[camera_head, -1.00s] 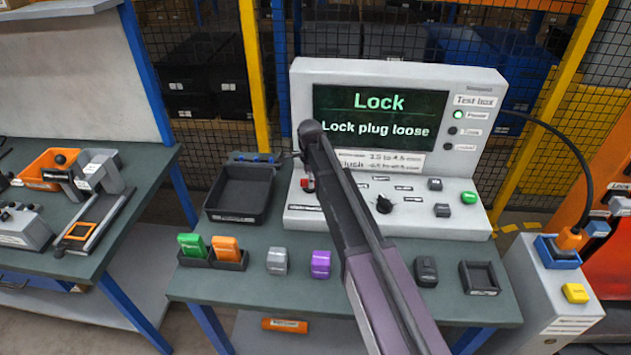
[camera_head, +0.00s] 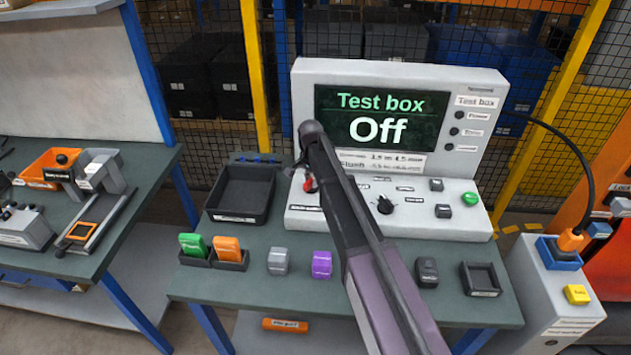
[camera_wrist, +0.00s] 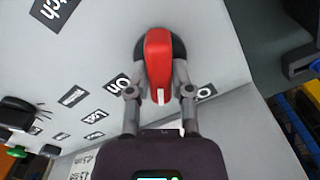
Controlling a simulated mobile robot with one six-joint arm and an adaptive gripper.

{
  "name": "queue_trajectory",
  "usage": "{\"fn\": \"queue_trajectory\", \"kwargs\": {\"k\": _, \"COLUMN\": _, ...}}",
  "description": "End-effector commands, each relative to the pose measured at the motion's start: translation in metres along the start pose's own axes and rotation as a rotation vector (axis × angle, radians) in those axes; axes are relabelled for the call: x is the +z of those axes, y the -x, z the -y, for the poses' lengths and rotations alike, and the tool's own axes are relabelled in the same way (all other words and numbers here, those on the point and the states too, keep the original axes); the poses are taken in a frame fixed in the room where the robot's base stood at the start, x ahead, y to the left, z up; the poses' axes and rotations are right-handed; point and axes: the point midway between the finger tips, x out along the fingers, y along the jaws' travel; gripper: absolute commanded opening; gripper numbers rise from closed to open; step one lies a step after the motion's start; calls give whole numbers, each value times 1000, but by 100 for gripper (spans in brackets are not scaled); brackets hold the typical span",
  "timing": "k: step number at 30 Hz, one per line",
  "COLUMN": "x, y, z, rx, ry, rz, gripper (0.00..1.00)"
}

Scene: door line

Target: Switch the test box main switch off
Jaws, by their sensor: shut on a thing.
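The test box (camera_head: 478,88) stands at the back of the bench. Its screen (camera_head: 380,118) reads "Test box Off", and the lamps beside it are dark. The main switch, a red knob (camera_head: 309,185), sits at the left of the sloped panel, partly hidden by my arm in the head view. In the wrist view the red knob (camera_wrist: 158,60) shows on a black round base, with its white mark toward my gripper. My gripper (camera_wrist: 160,92) is shut on the knob, one finger on each side. The gripper is small and partly hidden in the head view.
A black tray (camera_head: 219,211) lies left of the box. Green (camera_head: 193,245) and orange (camera_head: 228,249) blocks stand in a holder at the front, with grey (camera_head: 278,261) and purple (camera_head: 321,264) blocks beside. A black knob (camera_head: 384,205) and several buttons share the panel.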

Motion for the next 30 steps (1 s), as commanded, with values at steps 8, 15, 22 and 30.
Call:
{"fn": "queue_trajectory", "kwargs": {"k": 8, "x": 5, "y": 0, "z": 0, "rx": -2, "ry": 264, "rz": 11, "gripper": 0}}
{"fn": "queue_trajectory", "kwargs": {"k": 15, "x": 5, "y": 0, "z": -1, "rx": -2, "ry": 460, "rz": 12, "gripper": 0}}
{"fn": "queue_trajectory", "kwargs": {"k": 22, "x": 5, "y": 0, "z": -2, "rx": -2, "ry": 580, "rz": 12, "gripper": 0}}
{"fn": "queue_trajectory", "kwargs": {"k": 30, "x": 5, "y": 0, "z": -2, "rx": -2, "ry": 629, "rz": 12, "gripper": 0}}
